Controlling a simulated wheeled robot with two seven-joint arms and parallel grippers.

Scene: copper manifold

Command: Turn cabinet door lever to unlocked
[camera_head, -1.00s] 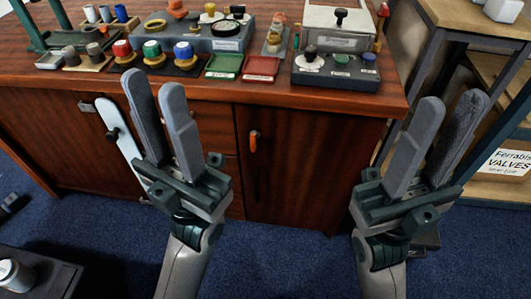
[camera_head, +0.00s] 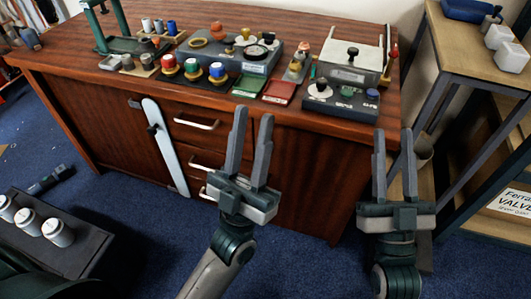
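The wooden cabinet (camera_head: 105,135) stands ahead with a door on its right side (camera_head: 308,165). The orange lever seen earlier on that door does not show now; my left gripper may hide it. A long pale bar (camera_head: 165,145) with a dark knob (camera_head: 153,128) runs tilted down the front, left of the drawers. My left gripper (camera_head: 253,116) is open and empty, its fingers pointing up in front of the drawers and right door. My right gripper (camera_head: 393,134) is open and empty, to the right of the cabinet's right edge. No contact is visible.
The tabletop holds a grey box with a dial (camera_head: 240,55), a red tray (camera_head: 279,92), a green tray (camera_head: 247,87) and a button box (camera_head: 340,100). Shelving (camera_head: 485,60) stands at right. A dark bench (camera_head: 85,245) with white-topped jars is lower left. Blue carpet lies between.

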